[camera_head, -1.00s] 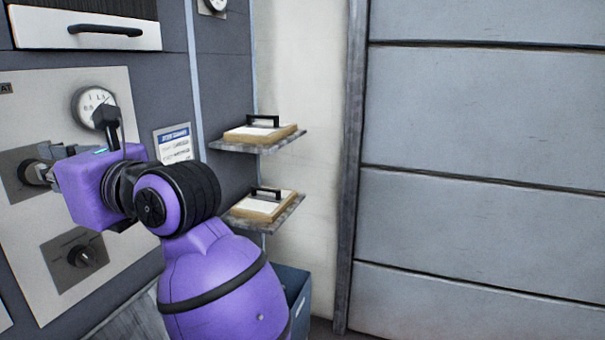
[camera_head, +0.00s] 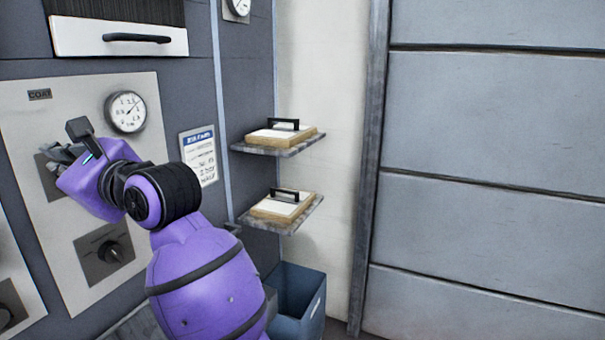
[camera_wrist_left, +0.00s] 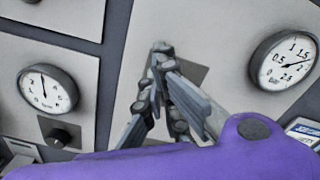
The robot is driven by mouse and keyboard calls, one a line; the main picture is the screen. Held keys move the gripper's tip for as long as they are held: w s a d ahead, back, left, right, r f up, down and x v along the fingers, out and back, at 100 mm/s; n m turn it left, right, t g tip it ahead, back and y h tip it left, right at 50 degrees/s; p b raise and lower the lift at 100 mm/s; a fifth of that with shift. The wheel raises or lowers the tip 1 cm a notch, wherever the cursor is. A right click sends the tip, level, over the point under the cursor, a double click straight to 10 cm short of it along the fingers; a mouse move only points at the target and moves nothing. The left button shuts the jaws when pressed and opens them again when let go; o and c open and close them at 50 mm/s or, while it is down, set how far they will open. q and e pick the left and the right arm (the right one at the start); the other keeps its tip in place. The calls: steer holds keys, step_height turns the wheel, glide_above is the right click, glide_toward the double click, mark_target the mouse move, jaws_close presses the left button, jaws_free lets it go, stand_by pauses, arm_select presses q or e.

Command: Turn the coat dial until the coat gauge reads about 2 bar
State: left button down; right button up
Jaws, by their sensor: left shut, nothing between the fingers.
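The coat panel (camera_head: 25,105) is pale, with a COAT label at its top left. The round white coat gauge (camera_head: 127,112) is at its upper right; it also shows in the left wrist view (camera_wrist_left: 284,62), its needle pointing right, roughly between 1.5 and 2. My left gripper (camera_head: 58,155) is shut and empty, in front of a grey square plate on the panel; in the left wrist view its fingers (camera_wrist_left: 162,52) come together over this plate (camera_wrist_left: 195,72). No dial shows there; the gripper may hide it. My right gripper is not in view.
A second knob (camera_head: 110,252) sits lower on the panel. Another gauge (camera_wrist_left: 46,88) and black knob (camera_wrist_left: 60,136) are left in the wrist view. Two shelves with handled boards (camera_head: 283,136) and a blue bin (camera_head: 300,300) stand to the right.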

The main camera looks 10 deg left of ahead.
arm_select(q)
steer(key=shift+a, duration=0.15)
steer(key=shift+w+f, duration=0.15)
steer(key=shift+f, duration=0.15)
stand_by(1.0)
steer(key=shift+w+r+p, duration=0.4)
steer(key=shift+w+p, duration=0.05)
steer(key=shift+w, duration=0.3)
steer(key=shift+w, duration=0.1)
